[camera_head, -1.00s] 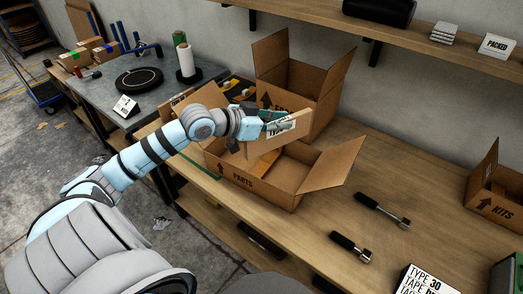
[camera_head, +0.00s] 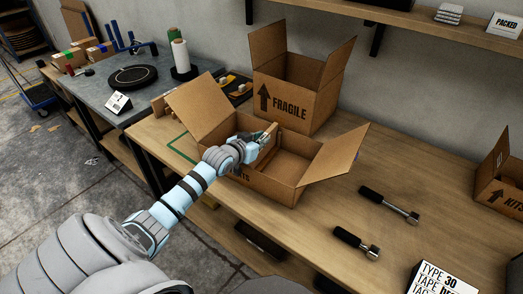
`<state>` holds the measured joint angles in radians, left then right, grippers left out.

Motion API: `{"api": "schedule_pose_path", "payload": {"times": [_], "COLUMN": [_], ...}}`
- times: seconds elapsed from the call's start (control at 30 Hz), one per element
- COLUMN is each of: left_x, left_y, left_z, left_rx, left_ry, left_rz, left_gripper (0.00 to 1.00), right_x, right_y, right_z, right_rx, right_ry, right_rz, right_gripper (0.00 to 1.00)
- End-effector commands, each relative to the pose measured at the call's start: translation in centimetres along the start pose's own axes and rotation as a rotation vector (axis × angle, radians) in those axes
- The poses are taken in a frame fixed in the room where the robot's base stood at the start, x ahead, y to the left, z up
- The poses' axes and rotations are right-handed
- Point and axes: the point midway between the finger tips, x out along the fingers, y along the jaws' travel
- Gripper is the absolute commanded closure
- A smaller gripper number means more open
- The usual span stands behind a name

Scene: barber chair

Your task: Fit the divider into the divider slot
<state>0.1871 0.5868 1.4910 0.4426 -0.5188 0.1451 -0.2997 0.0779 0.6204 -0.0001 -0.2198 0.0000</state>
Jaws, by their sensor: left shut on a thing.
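The open cardboard PARTS box (camera_head: 272,189) stands on the wooden bench with its flaps spread out to the left and right. My left gripper (camera_head: 264,143) reaches over the box's near wall, into its opening. It is shut on the tan cardboard divider (camera_head: 272,130), of which only a narrow part shows beyond the fingers. My wrist and the box wall hide the rest of the divider. I cannot make out the divider slot or whether the divider's lower edge is in it. My right gripper is not in view.
A taller FRAGILE box (camera_head: 291,107) stands just behind. Two dark-handled tools (camera_head: 388,204) (camera_head: 355,243) lie to the right, with a KITS box (camera_head: 499,190) at the right edge. A shelf (camera_head: 400,22) runs along the wall.

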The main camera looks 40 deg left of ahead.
Motion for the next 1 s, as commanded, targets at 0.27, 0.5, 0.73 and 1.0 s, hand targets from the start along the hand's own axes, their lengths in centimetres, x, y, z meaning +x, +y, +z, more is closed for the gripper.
{"api": "schedule_pose_path", "payload": {"times": [0.27,0.5,0.73,1.0], "left_x": [1.0,1.1,1.0,0.1], "left_y": [0.0,0.0,0.0,-0.1], "left_z": [2.4,2.6,2.6,2.2], "left_rx": [-0.001,-0.001,-0.001,0.002], "left_ry": [0.000,-0.001,-0.001,-0.003], "left_rz": [0.000,0.000,0.000,-0.002], "left_gripper": [1.00,0.77,0.66,0.66], "right_x": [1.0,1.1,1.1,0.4], "right_y": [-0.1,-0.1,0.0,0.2], "right_z": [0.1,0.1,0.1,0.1], "right_rx": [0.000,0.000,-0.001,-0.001], "right_ry": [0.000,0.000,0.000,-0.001], "right_rz": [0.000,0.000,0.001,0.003], "right_gripper": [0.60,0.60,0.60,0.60]}}
